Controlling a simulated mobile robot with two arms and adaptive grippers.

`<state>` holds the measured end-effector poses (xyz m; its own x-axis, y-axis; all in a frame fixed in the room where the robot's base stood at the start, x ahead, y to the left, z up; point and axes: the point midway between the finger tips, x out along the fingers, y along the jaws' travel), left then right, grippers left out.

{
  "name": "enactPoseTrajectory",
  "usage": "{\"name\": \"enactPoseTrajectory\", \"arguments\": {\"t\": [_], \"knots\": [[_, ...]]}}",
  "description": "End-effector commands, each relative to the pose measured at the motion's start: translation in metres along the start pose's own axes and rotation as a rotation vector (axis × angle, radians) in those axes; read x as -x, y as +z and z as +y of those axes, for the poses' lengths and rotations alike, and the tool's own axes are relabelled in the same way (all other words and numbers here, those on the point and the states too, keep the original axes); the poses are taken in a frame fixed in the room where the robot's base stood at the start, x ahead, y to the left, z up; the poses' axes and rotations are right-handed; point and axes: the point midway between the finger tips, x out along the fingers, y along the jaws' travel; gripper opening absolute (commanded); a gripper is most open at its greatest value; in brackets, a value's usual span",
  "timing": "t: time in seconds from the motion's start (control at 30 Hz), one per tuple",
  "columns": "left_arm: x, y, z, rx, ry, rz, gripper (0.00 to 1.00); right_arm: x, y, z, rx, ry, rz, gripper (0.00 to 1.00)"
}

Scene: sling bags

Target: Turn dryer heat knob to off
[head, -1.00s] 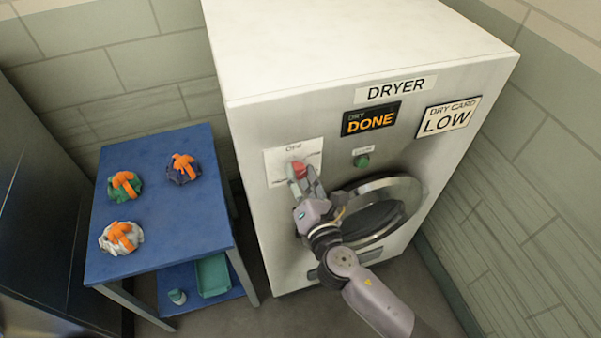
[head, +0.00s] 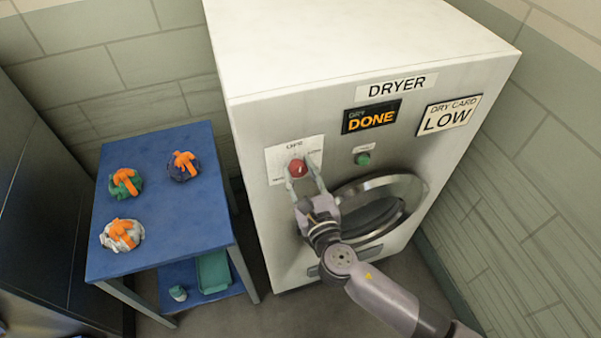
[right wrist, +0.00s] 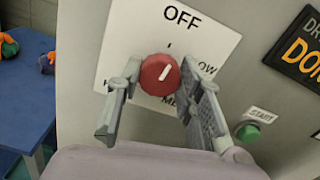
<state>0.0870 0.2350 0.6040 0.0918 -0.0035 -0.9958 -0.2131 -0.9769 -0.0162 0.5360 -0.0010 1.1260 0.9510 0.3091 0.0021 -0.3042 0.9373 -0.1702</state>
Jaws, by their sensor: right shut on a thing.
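The red heat knob (head: 298,168) sits on a white dial plate (head: 275,165) on the dryer front. In the right wrist view the knob (right wrist: 160,74) has a white mark tilted up and right, between the OFF tick and LOW. My right gripper (head: 303,170) has one finger on each side of the knob and is shut on it. In the right wrist view the fingers (right wrist: 160,80) cover part of the plate's lower labels. My left gripper is not in view.
The green start button (head: 362,159) is right of the knob. The round dryer door (head: 410,190) is below right, partly behind my right arm. The display (head: 370,117) reads DONE and a card (head: 449,115) reads LOW. A blue table (head: 165,235) with orange-strapped bundles stands left.

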Motion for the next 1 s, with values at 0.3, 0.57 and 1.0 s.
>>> {"name": "enactPoseTrajectory", "arguments": {"t": [0.3, 0.57, 1.0], "knots": [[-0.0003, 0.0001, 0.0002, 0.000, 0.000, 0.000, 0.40, 0.0014, -0.0048, 0.0010, 0.095, 0.003, 0.009, 0.06], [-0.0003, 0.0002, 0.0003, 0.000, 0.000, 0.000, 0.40, 0.0015, -0.0052, 0.0011, 0.109, 0.003, 0.010, 0.06], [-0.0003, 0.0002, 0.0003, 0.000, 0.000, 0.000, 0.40, 0.0010, -0.0035, 0.0007, 0.107, 0.002, 0.007, 0.48]]}}
